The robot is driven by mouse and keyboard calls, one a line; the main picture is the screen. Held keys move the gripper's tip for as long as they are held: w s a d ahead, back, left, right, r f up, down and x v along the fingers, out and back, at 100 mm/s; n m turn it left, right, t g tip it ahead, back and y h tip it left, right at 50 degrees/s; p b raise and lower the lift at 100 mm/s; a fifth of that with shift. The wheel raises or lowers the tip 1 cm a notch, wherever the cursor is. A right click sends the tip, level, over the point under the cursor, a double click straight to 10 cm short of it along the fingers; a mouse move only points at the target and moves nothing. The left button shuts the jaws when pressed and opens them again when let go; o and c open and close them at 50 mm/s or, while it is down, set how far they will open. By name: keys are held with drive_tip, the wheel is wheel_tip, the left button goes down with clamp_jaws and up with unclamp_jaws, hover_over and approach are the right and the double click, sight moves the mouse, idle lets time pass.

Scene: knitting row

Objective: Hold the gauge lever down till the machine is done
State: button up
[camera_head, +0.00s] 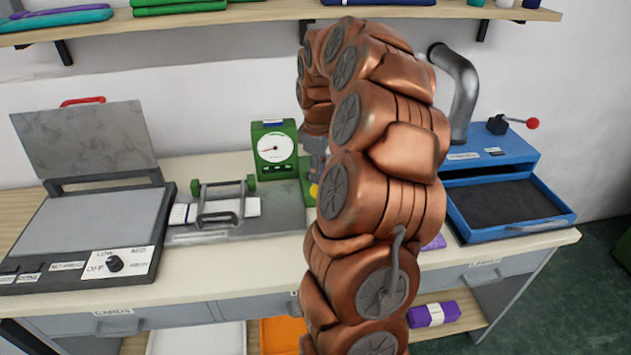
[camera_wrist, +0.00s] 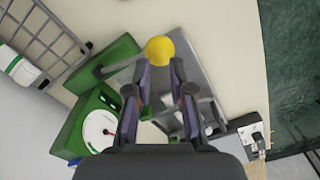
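The green gauge (camera_head: 274,149) with a white round dial and red needle stands on the worktable. It also shows in the wrist view (camera_wrist: 98,125). Beside it is a green stand with a grey metal part. A yellow ball knob (camera_wrist: 159,50), apparently the lever's end, shows in the wrist view just beyond my fingertips; a sliver shows in the head view (camera_head: 313,190), mostly hidden by my arm. My gripper (camera_wrist: 160,72) is open, fingers apart and nothing visible between them. I cannot tell whether it touches the knob.
A grey press with open lid (camera_head: 85,140) and a knob panel stands at the left. A carriage (camera_head: 221,204) on a plate is left of my arm. A blue tray machine (camera_head: 505,205) with a red-knobbed lever stands right. A shelf (camera_head: 250,15) runs above.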

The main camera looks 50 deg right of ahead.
drive_tip(key=shift+f, duration=0.2)
drive_tip(key=shift+f+b, duration=1.2)
drive_tip(key=shift+f, duration=0.75)
drive_tip(key=shift+s+a+f+b, duration=0.1)
drive_tip(key=shift+s+f+b, duration=0.05)
drive_tip(key=shift+f+b, duration=0.7)
drive_tip(key=shift+s+a+f+b, duration=0.15)
drive_tip(key=shift+f+b, duration=0.35)
drive_tip(key=shift+f, duration=0.65)
drive_tip(key=shift+r, duration=0.1)
idle(0.8)
drive_tip(key=shift+r+p, duration=1.95)
drive_tip(key=shift+r, duration=4.5)
